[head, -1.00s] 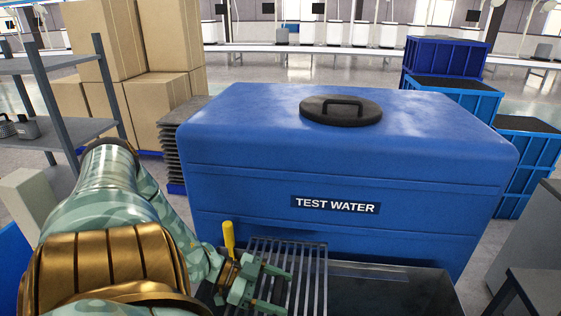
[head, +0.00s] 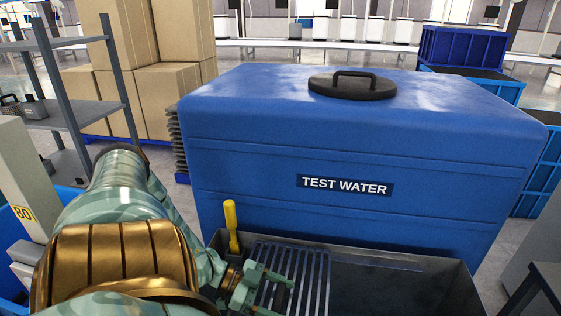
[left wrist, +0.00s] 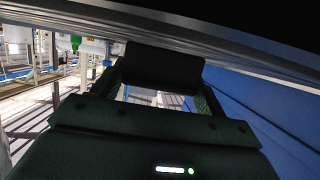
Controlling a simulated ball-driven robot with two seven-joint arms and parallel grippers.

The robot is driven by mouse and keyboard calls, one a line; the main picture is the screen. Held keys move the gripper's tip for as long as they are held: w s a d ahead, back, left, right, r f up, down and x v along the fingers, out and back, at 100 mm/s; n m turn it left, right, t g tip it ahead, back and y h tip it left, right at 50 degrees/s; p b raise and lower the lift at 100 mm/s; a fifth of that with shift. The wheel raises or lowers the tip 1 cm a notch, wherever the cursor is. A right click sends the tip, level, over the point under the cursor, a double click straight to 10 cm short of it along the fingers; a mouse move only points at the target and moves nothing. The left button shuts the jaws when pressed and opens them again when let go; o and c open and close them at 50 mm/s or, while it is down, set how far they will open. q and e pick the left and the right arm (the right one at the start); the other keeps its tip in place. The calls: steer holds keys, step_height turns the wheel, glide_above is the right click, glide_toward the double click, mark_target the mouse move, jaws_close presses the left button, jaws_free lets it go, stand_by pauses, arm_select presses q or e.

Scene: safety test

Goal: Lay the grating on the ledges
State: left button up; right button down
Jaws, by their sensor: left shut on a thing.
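The grating (head: 318,270), a panel of parallel grey metal bars, is at the left part of a dark grey open basin (head: 455,283) in the head view. My left gripper (head: 274,292) is shut on the grating's left side; its near part is cut off by the frame's bottom edge. In the left wrist view, the gripper (left wrist: 160,68) shows dark against long grey metal edges. I cannot make out the ledges, nor tell whether the grating touches the basin. My right gripper is not in view.
A blue tank (head: 270,165) labelled TEST WATER stands right behind the basin. A yellow handle (head: 231,222) sticks up at the basin's left corner. A grey shelf rack (head: 80,90) and cartons (head: 165,100) stand at left, blue crates (head: 462,48) at right.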

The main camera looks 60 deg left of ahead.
arm_select(q)
steer(key=o, duration=1.6)
steer(key=shift+o, duration=0.2)
steer(key=shift+f, duration=0.15)
steer(key=p+v, duration=0.4)
steer(key=v, duration=1.2)
steer(key=shift+p, duration=0.35)
steer(key=shift+s, duration=0.1)
